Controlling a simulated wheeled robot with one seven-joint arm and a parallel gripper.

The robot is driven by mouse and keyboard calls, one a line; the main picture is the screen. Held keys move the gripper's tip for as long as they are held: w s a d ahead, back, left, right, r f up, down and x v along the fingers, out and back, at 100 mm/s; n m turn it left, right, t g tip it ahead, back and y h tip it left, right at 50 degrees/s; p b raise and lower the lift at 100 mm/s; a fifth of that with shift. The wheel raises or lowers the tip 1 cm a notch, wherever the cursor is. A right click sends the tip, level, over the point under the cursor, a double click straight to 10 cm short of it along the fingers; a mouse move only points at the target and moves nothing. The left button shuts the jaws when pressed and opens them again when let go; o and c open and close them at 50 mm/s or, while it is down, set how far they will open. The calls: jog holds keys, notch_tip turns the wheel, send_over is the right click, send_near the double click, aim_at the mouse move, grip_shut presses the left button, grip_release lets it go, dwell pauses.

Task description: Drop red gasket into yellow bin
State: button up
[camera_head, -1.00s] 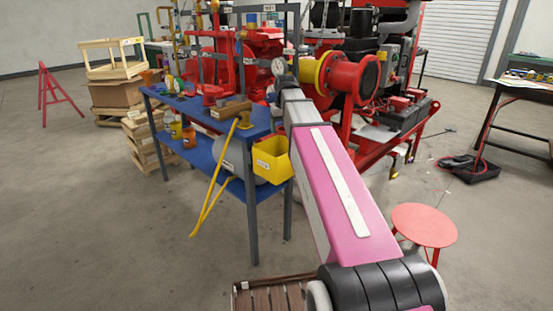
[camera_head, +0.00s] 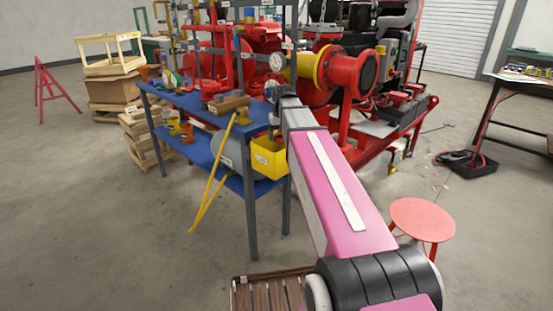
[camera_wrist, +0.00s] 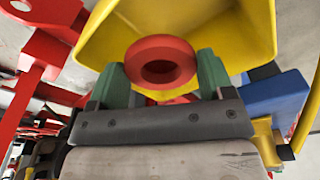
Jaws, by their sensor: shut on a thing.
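The red gasket (camera_wrist: 136,66), a thick ring, is held between the two green fingers of my gripper (camera_wrist: 160,75) in the wrist view. The yellow bin (camera_wrist: 235,28) is right behind the gasket there, its inside wall filling the upper middle of the picture. I cannot tell how far the gasket is from the bin's wall. In the head view the yellow bin (camera_head: 266,162) hangs at the right end of the blue bench (camera_head: 200,101), with my arm beside it on the right. My gripper is hidden behind my arm in that view.
Red pipework and a flanged pump (camera_head: 345,75) stand behind the bench. A yellow bent bar (camera_head: 212,185) leans on the bench front. A red round stool (camera_head: 422,218) is at right. Open concrete floor lies in front.

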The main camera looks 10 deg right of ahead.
jog(key=o, duration=0.9)
jog(key=r, duration=0.3)
jog(key=s+r, duration=0.1)
jog(key=r, duration=0.6)
jog(key=shift+s+r, duration=0.15)
jog(key=shift+r, duration=0.25)
